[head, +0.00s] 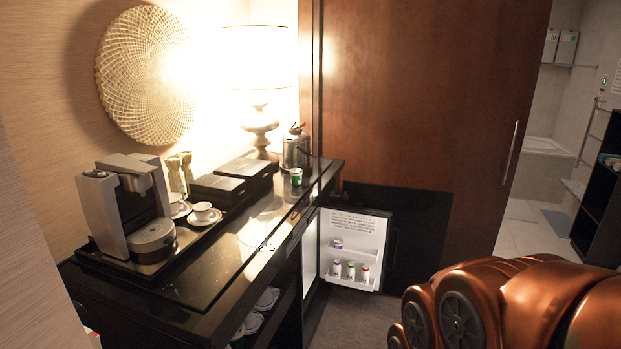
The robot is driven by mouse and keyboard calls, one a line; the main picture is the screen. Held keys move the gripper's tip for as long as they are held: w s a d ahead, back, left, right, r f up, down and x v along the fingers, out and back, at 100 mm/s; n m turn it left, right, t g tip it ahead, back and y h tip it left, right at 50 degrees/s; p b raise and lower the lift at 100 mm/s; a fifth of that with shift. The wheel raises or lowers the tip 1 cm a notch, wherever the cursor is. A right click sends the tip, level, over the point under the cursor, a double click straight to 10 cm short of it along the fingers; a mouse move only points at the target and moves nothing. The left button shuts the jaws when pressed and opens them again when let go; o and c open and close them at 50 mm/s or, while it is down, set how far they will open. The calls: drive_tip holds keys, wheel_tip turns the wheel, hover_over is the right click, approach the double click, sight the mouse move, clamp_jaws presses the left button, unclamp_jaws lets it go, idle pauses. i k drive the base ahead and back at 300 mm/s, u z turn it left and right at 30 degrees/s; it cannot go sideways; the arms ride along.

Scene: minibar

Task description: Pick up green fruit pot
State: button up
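A small pot with green and white colouring (296,177) stands upright at the far right end of the black counter, beside a metal kettle-like vessel. It looks like the green fruit pot, but its label is too small to read. Only the copper-coloured links of my arm show at the lower right, well apart from the pot. My gripper is not in view.
The black counter (215,268) holds a coffee machine (127,208), white cups (202,211), dark boxes (217,188), a lamp (259,118) and the metal vessel (296,148). An open minibar door (355,246) with several small bottles juts out below the counter's right end. Carpet is clear beyond.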

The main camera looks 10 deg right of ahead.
sight(296, 173)
drive_tip(key=u, duration=1.75)
drive_tip(key=k, duration=1.75)
drive_tip(key=z, duration=2.15)
drive_tip(key=i, duration=3.3)
drive_tip(key=u, duration=0.05)
